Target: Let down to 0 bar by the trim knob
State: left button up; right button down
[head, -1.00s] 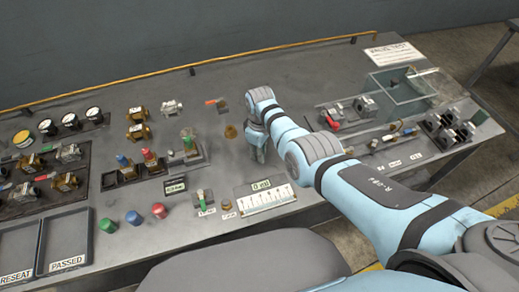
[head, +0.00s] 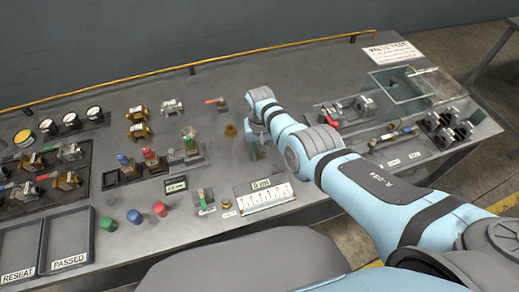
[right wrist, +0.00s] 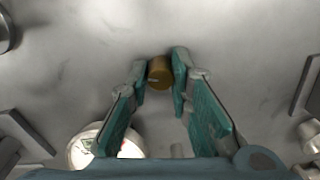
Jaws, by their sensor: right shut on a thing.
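A small brass knob (right wrist: 159,73), which looks like the trim knob, stands on the grey bench top in the right wrist view. My right gripper (right wrist: 161,68) is shut on it, with one teal-padded finger on each side. In the head view my right gripper (head: 258,152) points down at the bench, behind the long scale plate; the knob is hidden there by the gripper and arm. A white round dial (right wrist: 88,148) is partly hidden behind the left finger in the wrist view. The small display (head: 176,186) is too small to read surely. My left gripper is not in view.
The scale plate (head: 264,197), green lever (head: 204,199) and coloured buttons (head: 135,217) lie along the front. Several brass valves (head: 138,121) stand to the left. A clear-walled tank (head: 405,90) and clamp blocks (head: 447,130) are at right.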

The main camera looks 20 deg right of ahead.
jog(key=m, duration=0.7)
jog(key=shift+s, duration=0.1)
jog(key=m, duration=0.6)
jog(key=shift+m, duration=0.4)
jog(key=c, duration=1.4)
grip_release()
jog(key=shift+c, duration=0.2)
jog(key=shift+r, duration=0.45)
notch_tip(320, 180, up, 11)
